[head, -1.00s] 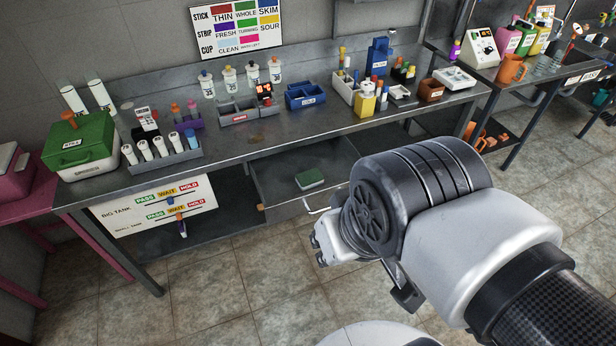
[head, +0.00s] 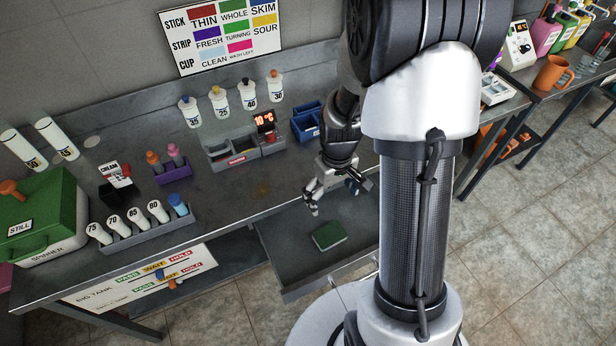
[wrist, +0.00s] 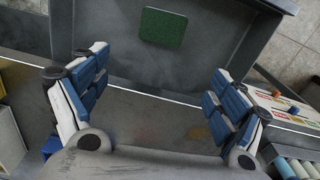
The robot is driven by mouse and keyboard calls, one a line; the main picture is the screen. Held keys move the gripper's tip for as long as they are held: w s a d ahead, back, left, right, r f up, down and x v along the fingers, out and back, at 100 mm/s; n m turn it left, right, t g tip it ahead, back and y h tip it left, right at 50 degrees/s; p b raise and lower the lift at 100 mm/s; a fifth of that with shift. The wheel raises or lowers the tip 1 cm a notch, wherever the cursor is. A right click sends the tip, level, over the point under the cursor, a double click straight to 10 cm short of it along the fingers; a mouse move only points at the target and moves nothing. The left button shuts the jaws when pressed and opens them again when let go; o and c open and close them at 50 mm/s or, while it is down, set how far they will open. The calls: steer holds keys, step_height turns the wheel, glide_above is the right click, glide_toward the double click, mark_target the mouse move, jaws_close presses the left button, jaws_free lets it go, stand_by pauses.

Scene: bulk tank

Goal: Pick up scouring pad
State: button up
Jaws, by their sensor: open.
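The scouring pad (head: 328,236) is a small green rectangle lying flat in the open grey drawer (head: 290,266) under the counter. In the wrist view the pad (wrist: 163,28) shows at the top middle, beyond the fingertips. My gripper (head: 335,192) is open and empty, above and a little behind the pad near the counter's front edge. In the wrist view its two blue-padded fingers (wrist: 158,85) stand wide apart, with nothing between them. It is apart from the pad.
The counter (head: 225,190) edge runs just behind the drawer. On it stand a grey divided box (head: 232,152) with a red display, a blue box (head: 306,122) and a rack of white bottles (head: 145,225). The drawer holds only the pad and has free room around it.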

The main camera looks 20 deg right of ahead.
mark_target(328, 232)
steer(key=shift+o, duration=0.7)
step_height(328, 232, down, 13)
steer(key=b, duration=0.4)
steer(key=shift+d, duration=0.1)
steer(key=f+b, duration=0.2)
steer(key=f, duration=0.1)
steer(key=f+b, duration=0.1)
steer(key=f, duration=0.1)
steer(key=shift+s+f, duration=0.15)
steer(key=shift+s, duration=0.1)
steer(key=shift+c, duration=0.4)
steer(key=c, duration=0.6)
